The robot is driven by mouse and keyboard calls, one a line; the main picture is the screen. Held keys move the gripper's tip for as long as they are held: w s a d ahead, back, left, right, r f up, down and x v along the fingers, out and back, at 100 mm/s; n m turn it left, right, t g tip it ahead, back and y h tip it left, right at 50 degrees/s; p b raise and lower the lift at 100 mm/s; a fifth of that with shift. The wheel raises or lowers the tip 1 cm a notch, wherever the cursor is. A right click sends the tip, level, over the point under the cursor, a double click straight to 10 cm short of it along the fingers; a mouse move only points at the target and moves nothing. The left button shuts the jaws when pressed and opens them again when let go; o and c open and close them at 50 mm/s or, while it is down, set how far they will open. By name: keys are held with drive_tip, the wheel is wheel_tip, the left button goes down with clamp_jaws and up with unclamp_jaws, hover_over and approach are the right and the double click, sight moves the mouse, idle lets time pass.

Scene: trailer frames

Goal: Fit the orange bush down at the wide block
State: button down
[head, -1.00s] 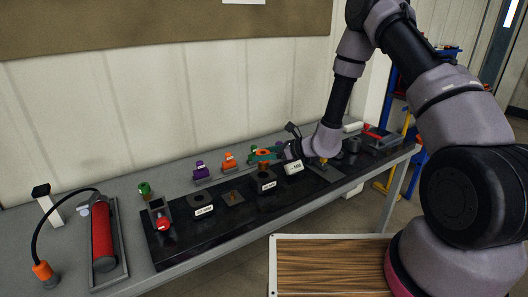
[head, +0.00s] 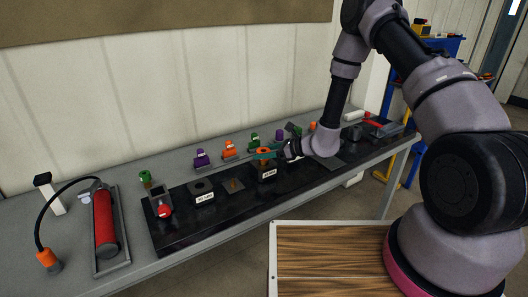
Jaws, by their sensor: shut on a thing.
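The orange bush (head: 263,150) is held in the teal fingertips of my gripper (head: 266,154), which reaches in from the right. The bush is over a dark block (head: 267,168) with a white label, with its lower end at or just above the block's top. I cannot tell whether it has entered the hole. Another dark labelled block (head: 201,188) with a round hole stands to the left. The labels are too small to read surely, so I cannot tell which block is the wide one.
A flat plate with a small brass post (head: 234,186) lies between the blocks. Purple (head: 201,158), orange (head: 228,149) and green (head: 253,141) pieces stand behind. A red cylinder (head: 104,225) lies in a tray at left. A red-topped item (head: 164,210) sits at the mat's left end.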

drive_tip(key=shift+c, duration=0.2)
unclamp_jaws()
drive_tip(key=v, duration=1)
drive_tip(key=s+d+r+n+g+h, duration=0.15)
drive_tip(key=s+r+n, duration=0.3)
drive_tip(key=r, duration=0.65)
drive_tip(key=s+d+r+n+g+y, duration=0.1)
drive_tip(key=s+r+n+g, duration=0.3)
drive_tip(key=r, duration=0.6)
drive_tip(key=s+d+r+n+t+h, duration=0.7)
drive_tip(key=s+d+r+n+h, duration=0.2)
drive_tip(key=s+d+r, duration=0.6)
wheel_tip(320, 180, up, 2)
drive_tip(key=shift+d+r+n+t+h, duration=0.2)
drive_tip(key=shift+d+n+t+h, duration=0.15)
drive_tip(key=shift+d+h, duration=0.1)
